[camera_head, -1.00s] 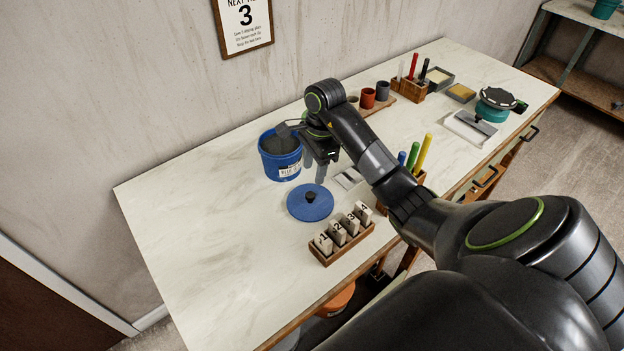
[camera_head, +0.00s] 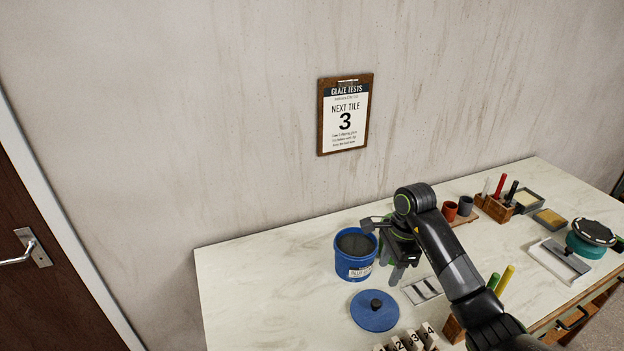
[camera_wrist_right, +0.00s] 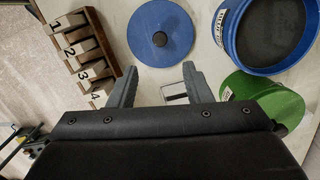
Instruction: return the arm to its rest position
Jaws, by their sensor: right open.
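My right gripper (camera_head: 398,268) hangs above the bench, just right of a blue bucket (camera_head: 354,268) with dark contents. In the right wrist view its two fingers (camera_wrist_right: 158,74) are spread apart with nothing held between them. A small pale slotted plate (camera_head: 422,290) lies on the bench beyond the fingers; it shows between them in the wrist view (camera_wrist_right: 173,89). The blue lid (camera_head: 375,318) with a dark knob lies flat in front of the bucket. My right arm reaches in from the lower right. My left gripper is not in view.
A green bucket (camera_wrist_right: 265,100) stands beside the blue one, mostly hidden by my arm in the head view. A rack of numbered tiles (camera_wrist_right: 84,60) sits near the front edge. Tool holders (camera_head: 495,207) and a teal pot (camera_head: 590,246) stand right. The bench's left end is clear.

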